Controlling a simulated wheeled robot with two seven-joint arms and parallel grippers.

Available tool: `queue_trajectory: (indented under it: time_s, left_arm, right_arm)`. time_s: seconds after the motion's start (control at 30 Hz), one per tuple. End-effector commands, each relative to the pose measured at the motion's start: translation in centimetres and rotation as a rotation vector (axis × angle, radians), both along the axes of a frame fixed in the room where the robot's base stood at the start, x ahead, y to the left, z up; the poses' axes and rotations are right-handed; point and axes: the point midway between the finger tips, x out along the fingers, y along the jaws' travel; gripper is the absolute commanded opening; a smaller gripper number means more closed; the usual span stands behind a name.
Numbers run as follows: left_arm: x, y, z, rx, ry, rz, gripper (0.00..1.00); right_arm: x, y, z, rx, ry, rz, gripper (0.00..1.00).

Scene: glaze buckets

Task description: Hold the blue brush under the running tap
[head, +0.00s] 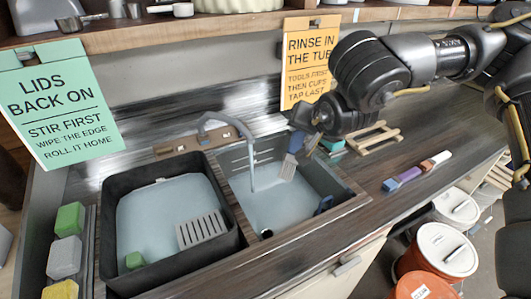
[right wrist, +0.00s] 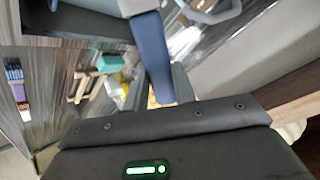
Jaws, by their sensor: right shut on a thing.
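The blue brush (head: 296,143) hangs bristles down from my right gripper (head: 304,128), over the right basin. Its pale bristles (head: 287,168) are to the right of the water stream, apart from it in the picture. The tap (head: 226,120) is a grey curved spout at the back of the basin, with a thin stream (head: 252,178) falling into the water. In the right wrist view the blue handle (right wrist: 152,58) runs up from between the fingers of my right gripper (right wrist: 158,98), which is shut on it. My left gripper is not in view.
A black tub (head: 108,235) with water and a grey grate (head: 202,230) stands at left. Green, grey and yellow blocks (head: 65,257) line the left edge. A purple brush (head: 402,179) and a wooden rack (head: 375,138) lie on the right counter. Lidded buckets (head: 447,249) stand below right.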

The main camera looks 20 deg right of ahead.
Motion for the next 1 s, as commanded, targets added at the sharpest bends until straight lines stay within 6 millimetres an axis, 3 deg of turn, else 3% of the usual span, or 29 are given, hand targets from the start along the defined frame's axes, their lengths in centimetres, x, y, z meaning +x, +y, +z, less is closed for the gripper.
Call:
queue_trajectory:
  time_s: [1.0]
  left_arm:
    - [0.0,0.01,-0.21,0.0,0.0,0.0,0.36]
  right_arm:
    - [0.81,0.85,0.04,-0.001,-0.001,0.001,0.0]
